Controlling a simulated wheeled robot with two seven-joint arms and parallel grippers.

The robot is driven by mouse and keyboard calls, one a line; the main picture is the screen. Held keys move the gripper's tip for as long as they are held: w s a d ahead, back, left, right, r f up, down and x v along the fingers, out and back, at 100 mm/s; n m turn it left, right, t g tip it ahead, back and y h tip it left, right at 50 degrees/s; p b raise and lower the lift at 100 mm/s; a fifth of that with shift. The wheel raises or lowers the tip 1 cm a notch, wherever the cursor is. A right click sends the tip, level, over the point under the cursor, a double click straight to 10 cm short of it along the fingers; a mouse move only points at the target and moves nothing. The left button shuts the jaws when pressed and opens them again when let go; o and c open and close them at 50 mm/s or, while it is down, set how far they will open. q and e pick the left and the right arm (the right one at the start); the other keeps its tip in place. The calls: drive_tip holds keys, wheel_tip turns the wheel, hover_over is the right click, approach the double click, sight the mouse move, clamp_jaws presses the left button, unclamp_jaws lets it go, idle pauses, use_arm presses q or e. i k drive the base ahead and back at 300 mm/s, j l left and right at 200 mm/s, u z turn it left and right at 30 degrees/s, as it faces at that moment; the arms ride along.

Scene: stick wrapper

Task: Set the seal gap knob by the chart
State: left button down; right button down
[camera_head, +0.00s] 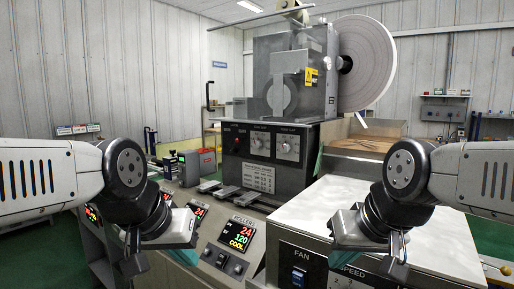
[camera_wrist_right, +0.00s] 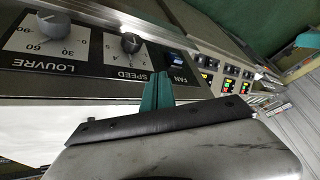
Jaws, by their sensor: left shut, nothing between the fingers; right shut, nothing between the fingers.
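The seal machine's dark front panel (camera_head: 232,140) stands in the middle of the head view. It carries two pale-faced dials, a left knob (camera_head: 257,141) and a right knob (camera_head: 288,147). The lettering above them is too small to read surely, so I cannot tell which is the seal gap knob. A white printed chart (camera_head: 258,177) sits below the knobs, its rows unreadable. My left gripper (camera_head: 182,234) is shut and empty, low and left of the panel. My right gripper (camera_head: 350,232) is shut and empty over the fan box; its teal fingers (camera_wrist_right: 158,92) show in the wrist view.
The fan box (camera_head: 385,205) with its pale top fills the front right; its louvre knob (camera_wrist_right: 47,30) and speed knob (camera_wrist_right: 130,43) show in the wrist view. A roller temperature panel (camera_head: 232,240) is at centre front. A large white reel (camera_head: 366,62) stands behind.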

sight(257, 143)
drive_tip(key=k, duration=0.15)
drive_tip(key=u, duration=0.45)
drive_tip(key=i+u, duration=0.1)
drive_tip(key=u, duration=0.8)
drive_tip(key=i+u, duration=0.1)
drive_tip(key=u, duration=0.35)
drive_tip(key=l+u, duration=0.1)
drive_tip(key=u, duration=0.8)
drive_tip(key=l+u, duration=0.15)
drive_tip(key=u, duration=0.3)
drive_tip(key=l+z, duration=0.1)
drive_tip(key=z, duration=0.8)
drive_tip(key=i+l+z, duration=0.1)
drive_tip(key=z, duration=0.8)
drive_tip(key=i+z, duration=0.1)
drive_tip(key=z, duration=0.4)
